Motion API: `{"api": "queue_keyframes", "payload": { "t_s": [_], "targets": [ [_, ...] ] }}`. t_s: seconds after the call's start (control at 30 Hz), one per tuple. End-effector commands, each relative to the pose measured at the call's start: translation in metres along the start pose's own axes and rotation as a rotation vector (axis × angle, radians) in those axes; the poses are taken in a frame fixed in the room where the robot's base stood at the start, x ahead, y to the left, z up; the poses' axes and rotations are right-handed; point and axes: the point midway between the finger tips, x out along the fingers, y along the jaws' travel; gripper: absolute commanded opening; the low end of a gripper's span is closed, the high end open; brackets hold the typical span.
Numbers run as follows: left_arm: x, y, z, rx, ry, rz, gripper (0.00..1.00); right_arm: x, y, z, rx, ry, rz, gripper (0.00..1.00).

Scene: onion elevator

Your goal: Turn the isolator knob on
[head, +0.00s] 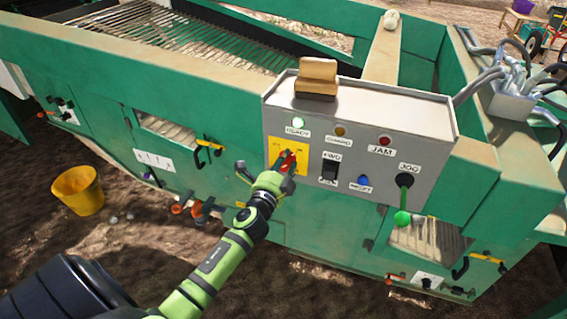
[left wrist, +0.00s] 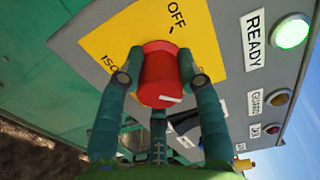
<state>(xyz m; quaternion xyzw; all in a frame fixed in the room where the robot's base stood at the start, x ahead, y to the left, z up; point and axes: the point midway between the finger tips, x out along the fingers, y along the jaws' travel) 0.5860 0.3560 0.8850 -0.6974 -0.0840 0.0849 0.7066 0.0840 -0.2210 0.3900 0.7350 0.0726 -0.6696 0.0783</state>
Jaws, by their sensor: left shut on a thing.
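The red isolator knob (left wrist: 160,72) sits on a yellow plate (left wrist: 130,35) on the grey control box (head: 430,115). In the left wrist view the word OFF shows on the plate, and a white mark shows on the knob. My left gripper (left wrist: 160,78) is shut on the knob, one finger on each side. In the head view my left gripper (head: 283,168) covers part of the knob (head: 288,158) and of the yellow plate (head: 274,147). The READY lamp (head: 298,122) glows green. My right gripper is not in view.
The box also carries a GUARD lamp (head: 340,131), a JAM lamp (head: 385,140), a black switch (head: 330,168), a blue button (head: 363,181) and a JOG control (head: 404,181) with a green ball hanging below. A yellow bucket (head: 78,190) stands on the ground at left.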

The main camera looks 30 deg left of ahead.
Motion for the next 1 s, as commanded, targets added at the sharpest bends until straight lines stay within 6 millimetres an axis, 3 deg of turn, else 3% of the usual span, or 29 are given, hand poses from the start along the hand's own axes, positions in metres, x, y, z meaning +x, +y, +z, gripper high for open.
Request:
{"api": "queue_keyframes", "payload": {
  "t_s": [0.03, 0.07, 0.1, 0.4, 0.53, 1.0],
  "targets": [
    [0.001, -0.005, -0.006, 0.0, 0.015, -0.011, 0.44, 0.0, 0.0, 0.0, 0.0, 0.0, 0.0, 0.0],
    [0.001, -0.005, -0.006, 0.0, 0.014, -0.011, 0.56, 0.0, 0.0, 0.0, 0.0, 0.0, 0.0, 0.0],
    [0.001, -0.004, -0.005, -0.001, 0.014, -0.011, 0.59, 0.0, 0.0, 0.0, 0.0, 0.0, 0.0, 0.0],
    [-0.001, -0.001, -0.003, -0.001, 0.007, -0.003, 0.59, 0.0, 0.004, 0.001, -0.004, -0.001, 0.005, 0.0],
    [-0.01, 0.0, -0.003, -0.001, 0.007, -0.001, 0.59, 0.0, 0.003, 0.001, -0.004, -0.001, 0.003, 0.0],
    [-0.1, 0.0, -0.004, -0.002, 0.008, -0.002, 0.59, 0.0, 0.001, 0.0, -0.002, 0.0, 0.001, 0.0]
  ]
}}
